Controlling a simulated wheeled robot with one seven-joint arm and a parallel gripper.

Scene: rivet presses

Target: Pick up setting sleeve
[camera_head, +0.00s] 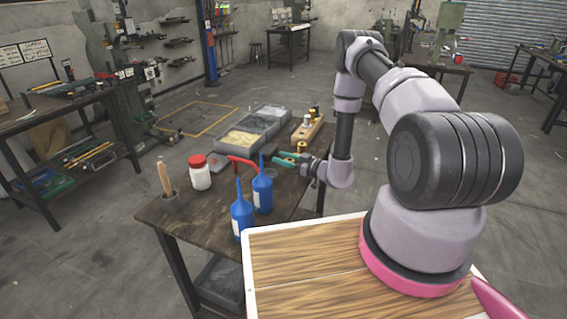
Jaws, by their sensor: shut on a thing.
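My gripper (307,165) is low over the far right part of the dark wooden workbench (205,215). It is shut on a small brass-coloured piece (301,147), which I take for the setting sleeve. The piece is tiny here, and the fingers and wrist partly hide it, so I cannot tell whether it touches the bench. A wooden block (308,130) just behind holds several small upright parts, brass, pale and dark.
A teal-handled tool (285,159) lies close left of my gripper. Two blue bottles (242,218) with tall spouts, a red-lidded white jar (200,174) and a grey cup with a wooden handle (170,200) stand nearer. A grey divided bin (262,122) sits at the back.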

